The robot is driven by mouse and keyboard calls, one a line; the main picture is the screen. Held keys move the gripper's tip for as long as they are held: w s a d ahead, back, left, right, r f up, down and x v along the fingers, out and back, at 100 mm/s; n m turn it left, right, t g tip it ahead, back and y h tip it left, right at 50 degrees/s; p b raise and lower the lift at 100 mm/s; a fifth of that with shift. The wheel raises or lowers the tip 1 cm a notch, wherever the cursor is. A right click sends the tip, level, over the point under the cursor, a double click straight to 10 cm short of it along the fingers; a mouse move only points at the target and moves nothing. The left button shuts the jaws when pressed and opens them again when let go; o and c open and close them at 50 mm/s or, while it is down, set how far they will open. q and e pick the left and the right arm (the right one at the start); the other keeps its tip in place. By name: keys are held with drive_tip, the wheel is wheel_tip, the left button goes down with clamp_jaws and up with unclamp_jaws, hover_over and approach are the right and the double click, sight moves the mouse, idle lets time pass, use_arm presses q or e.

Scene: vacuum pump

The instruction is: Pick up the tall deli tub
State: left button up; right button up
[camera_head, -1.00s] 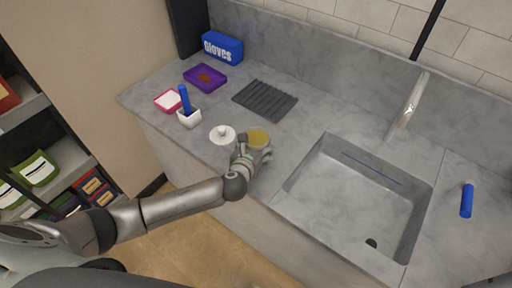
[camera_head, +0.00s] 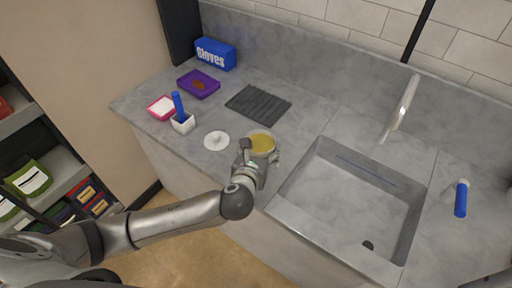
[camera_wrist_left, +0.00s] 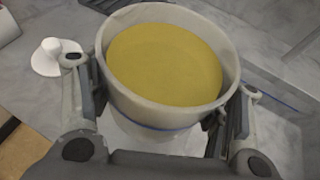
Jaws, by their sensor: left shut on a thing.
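The tall deli tub (camera_head: 262,142) is a pale, round container with yellow contents, at the counter's front edge left of the sink. My left gripper (camera_head: 259,153) is shut on it from the front. In the left wrist view the tub (camera_wrist_left: 165,62) fills the middle, upright, with a finger of my left gripper (camera_wrist_left: 160,115) against each side. The tub's base is hidden, so I cannot tell whether it touches the counter. My right gripper is not in view.
A white lid with a knob (camera_head: 216,141) lies left of the tub. A white cup with a blue-handled tool (camera_head: 183,124), a pink tray (camera_head: 161,108), a purple tray (camera_head: 198,85), a dark ribbed mat (camera_head: 258,103) and a sink (camera_head: 350,205) surround it. A blue-and-white bottle (camera_head: 460,200) stands right.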

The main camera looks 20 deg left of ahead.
use_arm(q)
drive_tip(key=s+d+r, duration=0.3)
drive_tip(key=s+d, duration=0.1)
drive_tip(key=s, duration=0.1)
drive_tip(key=shift+s, duration=0.2)
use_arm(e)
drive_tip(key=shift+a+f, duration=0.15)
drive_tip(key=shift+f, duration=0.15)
use_arm(q)
drive_tip(key=shift+d, duration=0.15)
idle(0.4)
